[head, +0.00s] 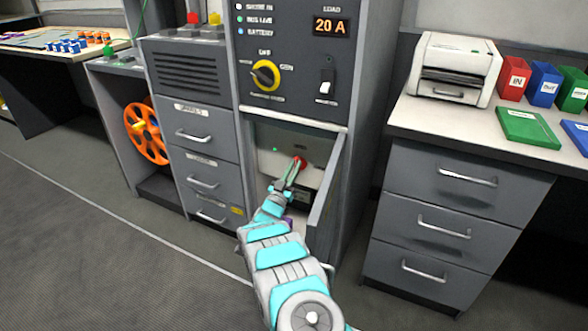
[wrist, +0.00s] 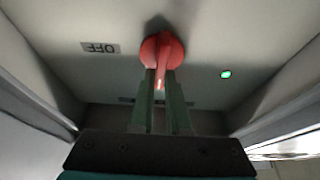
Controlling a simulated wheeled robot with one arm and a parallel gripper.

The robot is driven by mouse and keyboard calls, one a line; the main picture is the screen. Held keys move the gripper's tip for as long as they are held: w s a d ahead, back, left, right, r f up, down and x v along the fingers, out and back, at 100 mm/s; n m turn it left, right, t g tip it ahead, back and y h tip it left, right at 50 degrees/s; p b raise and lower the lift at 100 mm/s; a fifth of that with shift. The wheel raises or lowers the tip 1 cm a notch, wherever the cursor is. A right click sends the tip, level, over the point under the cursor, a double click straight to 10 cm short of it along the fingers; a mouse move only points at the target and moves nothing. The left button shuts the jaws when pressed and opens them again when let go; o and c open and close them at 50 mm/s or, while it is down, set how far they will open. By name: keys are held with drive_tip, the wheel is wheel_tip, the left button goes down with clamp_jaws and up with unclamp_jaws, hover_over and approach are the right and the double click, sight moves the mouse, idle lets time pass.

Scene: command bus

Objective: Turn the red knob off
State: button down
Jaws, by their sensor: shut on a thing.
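The red knob (wrist: 161,50) is on a pale panel inside an open compartment low in the grey cabinet. It also shows small in the head view (head: 299,163). In the wrist view its pointer bar hangs down between my fingers, away from the "OFF" label (wrist: 100,48), which appears upside down at the left. My gripper (wrist: 161,82) is shut on the knob's bar, with one green finger on each side. The fingers also reach it in the head view (head: 294,174). The finger contact surfaces are partly hidden.
A small green light (wrist: 226,74) glows on the panel right of the knob. The open cabinet door (head: 327,195) stands right of my arm, and drawers (head: 203,160) are at its left. A black-and-yellow rotary switch (head: 265,75) is above. Floor is clear at left.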

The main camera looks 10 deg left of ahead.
drive_tip(key=shift+f+m+b, duration=0.15)
drive_tip(key=shift+m+b, duration=0.15)
drive_tip(key=m+g+h+b, duration=0.1)
drive_tip(key=m+g+b, duration=0.1)
drive_tip(key=m+b, duration=0.2)
drive_tip(key=m+g+h+b, duration=0.2)
drive_tip(key=m+b, duration=0.3)
drive_tip(key=m, duration=0.2)
drive_tip(key=m+g+h+b, duration=0.2)
drive_tip(key=m+b, duration=0.3)
drive_tip(key=shift+s+d+f+m, duration=0.1)
drive_tip(key=shift+d+f+m, duration=0.2)
drive_tip(key=shift+d+f, duration=0.1)
drive_tip(key=m+b, duration=0.1)
drive_tip(key=m, duration=0.1)
drive_tip(key=m+g+b, duration=0.1)
drive_tip(key=m, duration=0.2)
drive_tip(key=shift+g+y, duration=0.3)
drive_tip(key=shift+b, duration=0.3)
drive_tip(key=c, duration=0.9)
unclamp_jaws()
drive_tip(key=shift+r, duration=0.1)
